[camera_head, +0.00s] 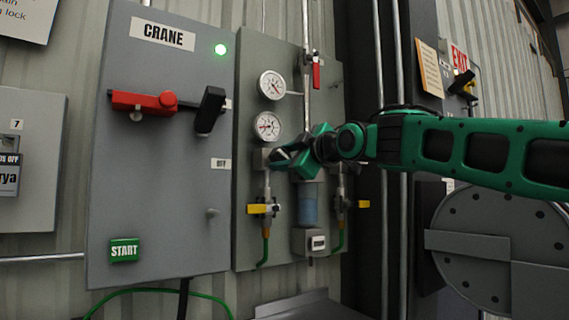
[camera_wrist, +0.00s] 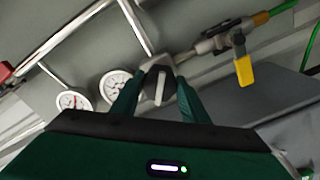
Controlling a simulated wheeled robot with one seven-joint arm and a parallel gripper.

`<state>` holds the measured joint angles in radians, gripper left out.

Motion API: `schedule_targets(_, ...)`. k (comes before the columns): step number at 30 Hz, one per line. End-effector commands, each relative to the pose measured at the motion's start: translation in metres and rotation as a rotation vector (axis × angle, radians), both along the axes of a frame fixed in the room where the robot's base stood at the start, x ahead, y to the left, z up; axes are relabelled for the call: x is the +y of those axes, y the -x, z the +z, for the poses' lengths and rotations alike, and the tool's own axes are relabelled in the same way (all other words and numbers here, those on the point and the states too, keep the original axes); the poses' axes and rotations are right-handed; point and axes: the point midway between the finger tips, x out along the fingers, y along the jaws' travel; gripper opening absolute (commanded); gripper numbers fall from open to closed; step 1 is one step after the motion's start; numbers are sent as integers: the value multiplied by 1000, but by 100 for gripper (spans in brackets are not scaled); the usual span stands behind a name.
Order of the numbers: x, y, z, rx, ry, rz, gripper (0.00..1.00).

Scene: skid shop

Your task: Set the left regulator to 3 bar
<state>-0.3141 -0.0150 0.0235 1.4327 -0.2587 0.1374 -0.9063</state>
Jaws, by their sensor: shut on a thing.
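The left regulator (camera_head: 262,158) is a grey body on the grey panel, under a round white gauge (camera_head: 267,126) with a red needle. The dial is too small to read. My green gripper (camera_head: 279,160) reaches in from the right and hides much of the regulator's front. In the wrist view, my two fingers (camera_wrist: 160,98) stand on either side of the regulator's dark knob (camera_wrist: 159,71), which has a pale bar, and are closed on it. The gauge next to it (camera_wrist: 115,86) also shows there.
A second gauge (camera_head: 271,85) and a red-handled valve (camera_head: 316,73) are above. Yellow valve handles (camera_head: 260,208) hang below, over green hoses. The CRANE box (camera_head: 165,150) with a red lever stands left. A round grey reel (camera_head: 500,250) is at the lower right.

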Motion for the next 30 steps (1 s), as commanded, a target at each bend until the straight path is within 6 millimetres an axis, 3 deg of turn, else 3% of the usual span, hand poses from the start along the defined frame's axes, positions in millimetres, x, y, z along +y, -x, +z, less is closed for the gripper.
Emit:
schedule_targets(11, -1, -1, 0, 102, -150, -2, 18)
schedule_targets(30, -1, -1, 1, 434, -649, -3, 18)
